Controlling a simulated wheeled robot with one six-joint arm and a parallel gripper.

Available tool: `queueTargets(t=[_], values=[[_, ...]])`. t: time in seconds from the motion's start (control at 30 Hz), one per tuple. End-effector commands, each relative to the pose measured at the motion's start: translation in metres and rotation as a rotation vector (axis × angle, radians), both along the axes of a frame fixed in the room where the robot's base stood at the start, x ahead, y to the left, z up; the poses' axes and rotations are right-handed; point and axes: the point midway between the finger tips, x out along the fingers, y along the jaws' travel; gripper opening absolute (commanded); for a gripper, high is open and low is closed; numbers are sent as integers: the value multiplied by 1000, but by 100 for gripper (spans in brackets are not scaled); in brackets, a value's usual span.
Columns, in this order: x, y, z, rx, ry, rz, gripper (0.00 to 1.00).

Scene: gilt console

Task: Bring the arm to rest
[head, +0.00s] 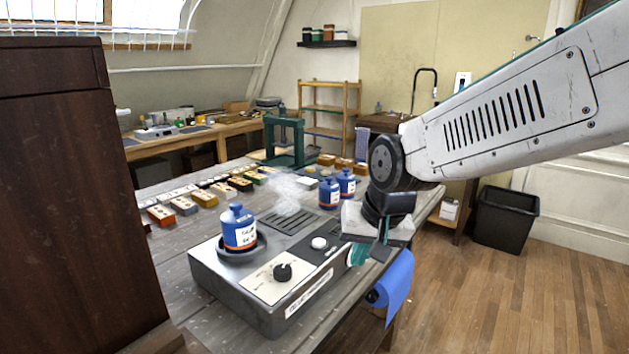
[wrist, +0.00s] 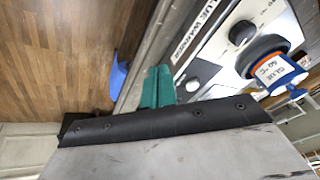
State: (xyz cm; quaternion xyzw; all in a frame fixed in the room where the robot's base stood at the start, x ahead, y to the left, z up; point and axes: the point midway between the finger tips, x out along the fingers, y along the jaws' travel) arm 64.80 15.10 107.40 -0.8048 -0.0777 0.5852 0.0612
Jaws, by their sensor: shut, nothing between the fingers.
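My arm reaches in from the right in the head view, bent down at a dark joint. My gripper (head: 366,254) points down at the right end of the grey glue warmer, by the table's front edge. In the wrist view its teal fingertips (wrist: 158,88) are together with nothing between them. I cannot tell whether they touch the warmer. The glue warmer (head: 225,286) has a dial and a white knob; it also shows in the wrist view (wrist: 215,75). A blue glue bottle (head: 239,228) stands upright in the warmer's round holder.
Two more blue bottles (head: 329,193) (head: 346,184) stand behind the warmer. Several wooden blocks (head: 204,198) line the table (head: 165,235). A dark cabinet (head: 75,200) blocks the left. A blue roll (head: 396,282) hangs at the table's edge. Floor is open right, before a black bin (head: 504,219).

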Motion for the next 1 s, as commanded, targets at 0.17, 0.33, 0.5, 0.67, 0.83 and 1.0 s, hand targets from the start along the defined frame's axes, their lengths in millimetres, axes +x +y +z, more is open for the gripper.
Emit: queueTargets(t=[0.17, 0.33, 0.5, 0.67, 0.83, 1.0], values=[[-92, -80, 7, -129, 153, 86, 0], [-176, -140, 13, -194, 258, 100, 0], [-221, -170, 16, -208, 259, 34, 0], [-228, -178, 21, -202, 219, -9, 0], [-228, -178, 21, -202, 219, -9, 0], [-228, -178, 21, -202, 219, -9, 0]])
